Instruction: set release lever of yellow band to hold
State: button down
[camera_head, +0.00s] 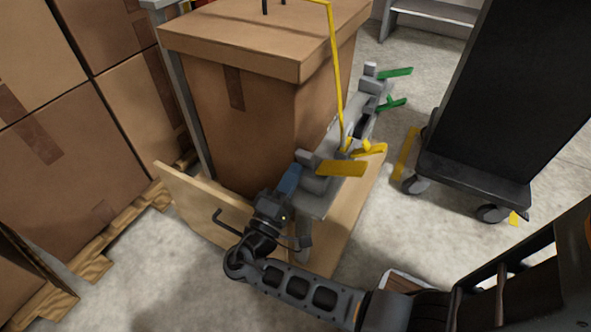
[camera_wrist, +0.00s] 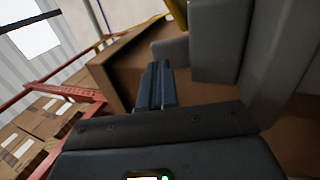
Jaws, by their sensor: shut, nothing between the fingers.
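The yellow band (camera_head: 335,70) runs over the top of a large carton and down to a grey dispenser unit (camera_head: 315,187). Yellow lever parts sit on the unit, a broad near one (camera_head: 341,168) and another (camera_head: 370,150) just behind it; I cannot tell which is the release lever. My gripper (camera_head: 293,175), with blue fingers, is shut and empty at the unit's left side, left of and slightly below the near yellow lever. In the wrist view the shut fingers (camera_wrist: 155,80) point at the carton, beside grey housing (camera_wrist: 214,45); whether they touch it is unclear.
The carton (camera_head: 265,105) stands on a wooden base (camera_head: 205,200) close to my gripper. Green levers (camera_head: 395,72) are farther along the row. A black wheeled cart (camera_head: 475,175) is on the right. Stacked boxes (camera_head: 70,130) fill the left. Some floor between is clear.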

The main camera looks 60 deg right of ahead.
jog(key=shift+x, duration=0.75)
jog(key=shift+r, duration=0.1)
